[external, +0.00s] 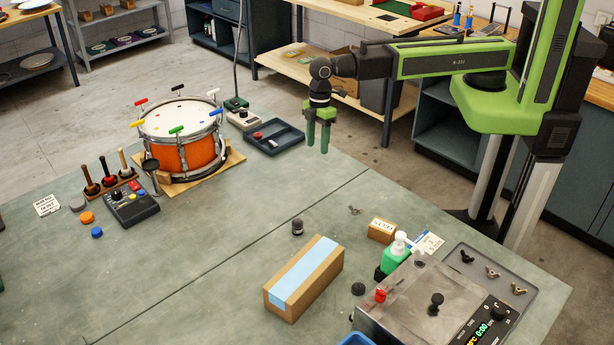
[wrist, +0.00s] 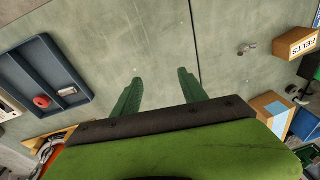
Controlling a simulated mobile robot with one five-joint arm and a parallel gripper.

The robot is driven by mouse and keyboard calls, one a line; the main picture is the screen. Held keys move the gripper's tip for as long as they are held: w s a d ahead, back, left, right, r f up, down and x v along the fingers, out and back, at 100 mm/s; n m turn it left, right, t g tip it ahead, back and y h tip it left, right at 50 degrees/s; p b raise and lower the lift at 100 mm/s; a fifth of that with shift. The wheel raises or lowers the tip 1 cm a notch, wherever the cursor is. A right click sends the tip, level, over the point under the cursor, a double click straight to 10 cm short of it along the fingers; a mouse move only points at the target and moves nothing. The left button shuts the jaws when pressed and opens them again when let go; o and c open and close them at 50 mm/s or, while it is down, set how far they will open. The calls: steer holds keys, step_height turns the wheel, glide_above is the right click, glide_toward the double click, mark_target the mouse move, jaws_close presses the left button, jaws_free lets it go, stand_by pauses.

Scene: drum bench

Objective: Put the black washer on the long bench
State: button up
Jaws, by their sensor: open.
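My gripper (external: 318,147) hangs fingers down above the far side of the large grey-green bench (external: 230,240). It is open, and nothing shows between its fingertips in the wrist view (wrist: 159,78). I cannot pick out the black washer for certain. A small dark round piece (external: 358,288) lies left of the steel-topped device, but its shape is too small to tell. A black knob-like piece (external: 297,227) stands in the middle of the bench, behind the cardboard box. Both are well below and in front of my gripper in the external view.
An orange drum (external: 180,157) with coloured keys stands at the left. A blue-grey tray (external: 291,145) holds a red piece. A long box (external: 305,277), green bottle (external: 396,258), FELTS box (external: 381,230) and steel device (external: 400,310) crowd the right.

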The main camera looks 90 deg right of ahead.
steer(key=shift+o, duration=0.3)
steer(key=s+d+m+h, duration=0.1)
steer(key=s+d+m, duration=0.2)
steer(key=d, duration=0.8)
steer(key=s+d+m, duration=0.4)
steer(key=d+m, duration=0.1)
steer(key=d, duration=0.6)
steer(key=shift+h, duration=0.4)
steer(key=shift+o, duration=0.5)
steer(key=shift+a+f, duration=0.1)
